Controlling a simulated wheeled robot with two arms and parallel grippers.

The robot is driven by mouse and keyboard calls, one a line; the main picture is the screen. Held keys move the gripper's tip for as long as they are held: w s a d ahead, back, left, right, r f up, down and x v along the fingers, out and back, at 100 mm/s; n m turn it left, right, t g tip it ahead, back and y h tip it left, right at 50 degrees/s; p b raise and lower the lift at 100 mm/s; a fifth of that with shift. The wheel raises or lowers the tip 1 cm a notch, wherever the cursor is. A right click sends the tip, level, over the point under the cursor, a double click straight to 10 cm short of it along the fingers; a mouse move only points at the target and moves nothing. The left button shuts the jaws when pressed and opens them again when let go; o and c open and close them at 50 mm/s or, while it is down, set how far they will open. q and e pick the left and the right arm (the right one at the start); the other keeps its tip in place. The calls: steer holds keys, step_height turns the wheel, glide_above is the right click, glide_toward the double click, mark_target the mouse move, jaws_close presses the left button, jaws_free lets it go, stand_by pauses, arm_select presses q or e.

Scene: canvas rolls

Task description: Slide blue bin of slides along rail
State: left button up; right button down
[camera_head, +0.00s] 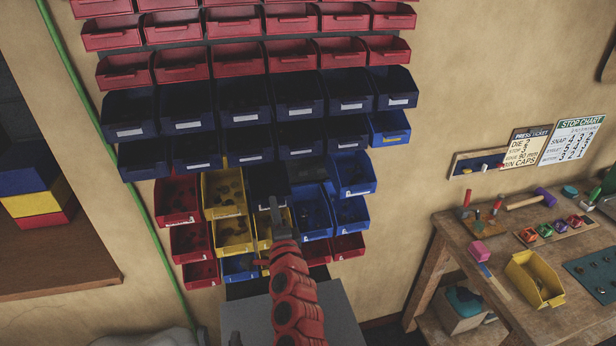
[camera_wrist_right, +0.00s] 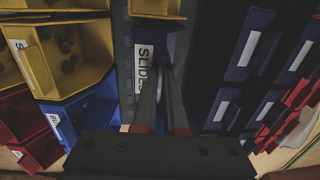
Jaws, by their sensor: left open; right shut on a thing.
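The dark blue bin labelled SLIDES (camera_head: 267,181) hangs on the wall rack, in the row just under the navy bins, with a yellow bin at its left. Its front and white label show close up in the right wrist view (camera_wrist_right: 143,58). My right gripper (camera_head: 275,208) reaches up from below to its front. The gripper's fingers (camera_wrist_right: 159,78) are shut on the bin's front edge beside the label. The bin's contents are too dark to make out. My left gripper is not in view.
A yellow bin (camera_head: 223,192) stands left of the slides bin, and brighter blue bins (camera_head: 352,172) to its right. Navy bins (camera_head: 246,103) and red bins (camera_head: 238,58) fill the rows above. A workbench (camera_head: 459,240) stands at the right.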

steer(key=c, duration=0.9)
jaws_free()
steer(key=shift+s, duration=0.1)
